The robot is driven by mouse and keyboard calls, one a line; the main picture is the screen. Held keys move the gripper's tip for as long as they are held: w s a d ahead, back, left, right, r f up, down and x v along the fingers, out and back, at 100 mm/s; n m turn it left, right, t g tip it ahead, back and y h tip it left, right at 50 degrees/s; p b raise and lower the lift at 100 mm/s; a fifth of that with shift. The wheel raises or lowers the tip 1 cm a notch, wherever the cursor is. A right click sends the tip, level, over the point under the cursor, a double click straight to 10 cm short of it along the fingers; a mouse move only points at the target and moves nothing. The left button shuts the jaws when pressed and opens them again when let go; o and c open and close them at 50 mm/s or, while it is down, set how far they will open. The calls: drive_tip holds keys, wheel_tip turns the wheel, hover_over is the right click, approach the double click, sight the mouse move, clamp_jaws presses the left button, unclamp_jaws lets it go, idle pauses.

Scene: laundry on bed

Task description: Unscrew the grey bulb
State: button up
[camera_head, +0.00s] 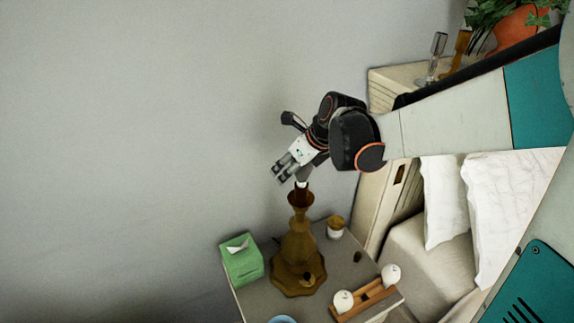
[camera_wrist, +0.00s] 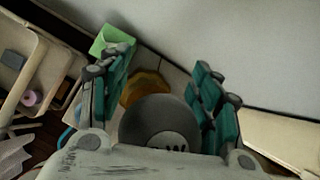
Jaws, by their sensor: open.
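The grey bulb (camera_wrist: 158,118) is large and round in the wrist view, between the teal-padded fingers of my gripper (camera_wrist: 162,82). The fingers are spread wide, with a visible gap on each side of the bulb. In the head view, the brown lamp (camera_head: 298,245) stands upright on the nightstand, and a small pale part of the bulb (camera_head: 301,184) shows at its top. My gripper (camera_head: 281,174) is just above and slightly left of the lamp top there. The bulb's lower end is hidden. The lamp's yellow-brown base (camera_wrist: 146,87) shows behind the bulb in the wrist view.
The nightstand (camera_head: 255,302) also holds a green tissue box (camera_head: 241,261), a small cup (camera_head: 335,229) and a wooden holder (camera_head: 367,299) with two white round items. The bed with pillows (camera_head: 507,208) is at right. The wall (camera_head: 120,130) is bare at left.

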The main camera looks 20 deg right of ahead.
drive_tip(key=shift+w+d+m+t+h, duration=0.15)
drive_tip(key=shift+m+h, duration=0.1)
drive_tip(key=shift+m, duration=0.2)
drive_tip(key=shift+d+m+t+h, duration=0.15)
drive_tip(key=shift+m+h, duration=0.1)
drive_tip(key=shift+m, duration=0.2)
drive_tip(key=shift+w+d+m+h, duration=0.1)
drive_tip(key=shift+d+m+h, duration=0.25)
drive_tip(key=shift+m, duration=0.5)
drive_tip(key=shift+w+d+m+h, duration=0.1)
drive_tip(key=shift+m+h, duration=0.45)
drive_tip(key=shift+m, duration=0.3)
